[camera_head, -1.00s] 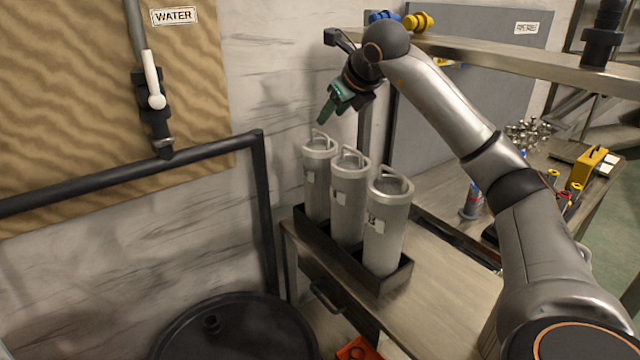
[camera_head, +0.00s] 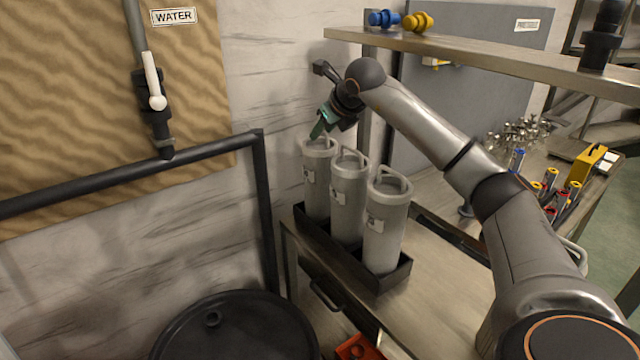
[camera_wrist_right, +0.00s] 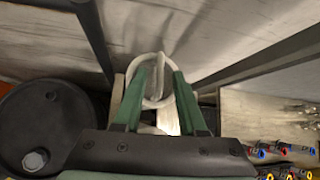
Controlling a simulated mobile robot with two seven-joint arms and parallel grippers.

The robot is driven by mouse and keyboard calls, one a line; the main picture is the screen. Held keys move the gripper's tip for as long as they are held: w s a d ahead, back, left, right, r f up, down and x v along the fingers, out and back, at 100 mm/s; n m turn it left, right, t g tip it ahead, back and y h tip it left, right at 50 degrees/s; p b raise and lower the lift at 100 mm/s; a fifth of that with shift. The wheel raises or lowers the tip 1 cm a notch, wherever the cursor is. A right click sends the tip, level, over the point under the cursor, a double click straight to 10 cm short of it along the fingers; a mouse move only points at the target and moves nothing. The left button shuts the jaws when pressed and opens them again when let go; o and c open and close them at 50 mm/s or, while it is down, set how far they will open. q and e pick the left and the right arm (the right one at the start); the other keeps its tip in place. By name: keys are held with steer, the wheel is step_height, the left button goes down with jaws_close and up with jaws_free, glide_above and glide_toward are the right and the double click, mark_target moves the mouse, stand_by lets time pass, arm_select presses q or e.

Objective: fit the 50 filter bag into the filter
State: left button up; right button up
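Three pale grey cylinders that look like filter bags stand upright in a row, each with a wire handle on top: far (camera_head: 317,190), middle (camera_head: 348,208) and near (camera_head: 386,238). Their small labels are too blurred to read, so I cannot tell which is the 50 one. My right gripper (camera_head: 317,130), with green fingers, is at the top of the far cylinder. In the right wrist view the gripper (camera_wrist_right: 161,75) is open, with the pale rim and handle (camera_wrist_right: 142,62) showing between and beyond its fingertips. Contact is unclear. The filter is not identifiable. My left gripper is out of view.
A black tray (camera_head: 394,279) holds the cylinders on a bench (camera_head: 450,290). A raised metal shelf (camera_head: 480,52) runs behind my right arm. A black drum (camera_head: 235,330) and dark pipe frame (camera_head: 130,170) are at left. A yellow device (camera_head: 586,165) stands at right.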

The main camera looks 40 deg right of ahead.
jaws_close()
stand_by(1.2)
